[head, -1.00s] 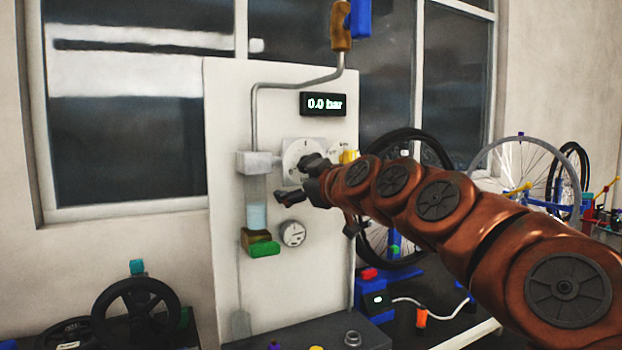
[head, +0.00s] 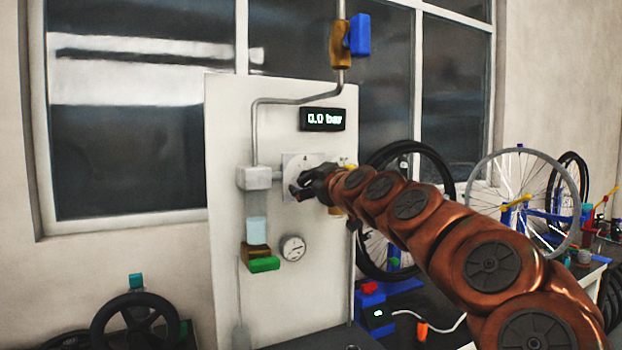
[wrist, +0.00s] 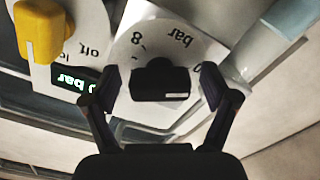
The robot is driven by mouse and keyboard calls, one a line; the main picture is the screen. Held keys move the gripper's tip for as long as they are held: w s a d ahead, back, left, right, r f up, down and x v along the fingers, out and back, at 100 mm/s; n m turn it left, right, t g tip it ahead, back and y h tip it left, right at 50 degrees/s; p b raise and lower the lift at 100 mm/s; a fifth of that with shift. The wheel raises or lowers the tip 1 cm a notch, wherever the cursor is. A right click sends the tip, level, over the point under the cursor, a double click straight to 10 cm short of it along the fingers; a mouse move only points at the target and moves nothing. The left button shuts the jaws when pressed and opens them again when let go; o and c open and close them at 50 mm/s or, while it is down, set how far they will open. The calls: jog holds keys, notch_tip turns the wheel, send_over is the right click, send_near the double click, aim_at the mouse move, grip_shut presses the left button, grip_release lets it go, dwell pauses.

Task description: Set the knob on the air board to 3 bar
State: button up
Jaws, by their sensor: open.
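The air board (head: 225,130) is a pale upright panel in front of the window. Its round white dial (head: 292,165) shows behind my gripper in the head view. In the wrist view, which is upside down, the dial (wrist: 130,45) carries "8", "0" and "bar". The black knob (wrist: 160,82) sits at the dial's middle, between my fingers. My gripper (wrist: 160,90) is open, with one finger to each side of the knob and visible gaps. In the head view my gripper (head: 311,185) hides the knob. The display (head: 322,119) reads 0.0 bar.
A yellow switch (wrist: 40,32) marked "off" is beside the dial. A grey filter block (head: 258,178) and a small gauge (head: 292,248) are also on the board. A blue-handled valve (head: 359,35) is on the pipe above. Wheels stand at the right.

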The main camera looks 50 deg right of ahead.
jog(key=shift+w, duration=0.1)
jog(key=shift+c, duration=0.2)
jog(key=c, duration=1.1)
jog(key=shift+f+m+b, duration=0.1)
jog(key=shift+m+b, duration=0.2)
jog(key=shift+m, duration=0.1)
jog(key=m+b, duration=0.1)
jog(key=m, duration=0.1)
jog(key=shift+m+b, duration=0.35)
jog(key=shift+m, duration=0.05)
jog(key=m, duration=0.4)
jog(key=shift+a+m+b, duration=0.15)
jog(key=shift+m+b, duration=0.15)
jog(key=shift+b, duration=0.1)
jog(key=m+p, duration=0.1)
jog(key=m, duration=0.3)
jog(key=shift+w+a+r+m+p, duration=0.1)
jog(key=shift+m+p, duration=0.5)
jog(key=shift+m, duration=0.8)
jog(key=shift+a+r+m+p, duration=0.1)
jog(key=shift+m+p, duration=0.5)
jog(key=shift+m, duration=0.8)
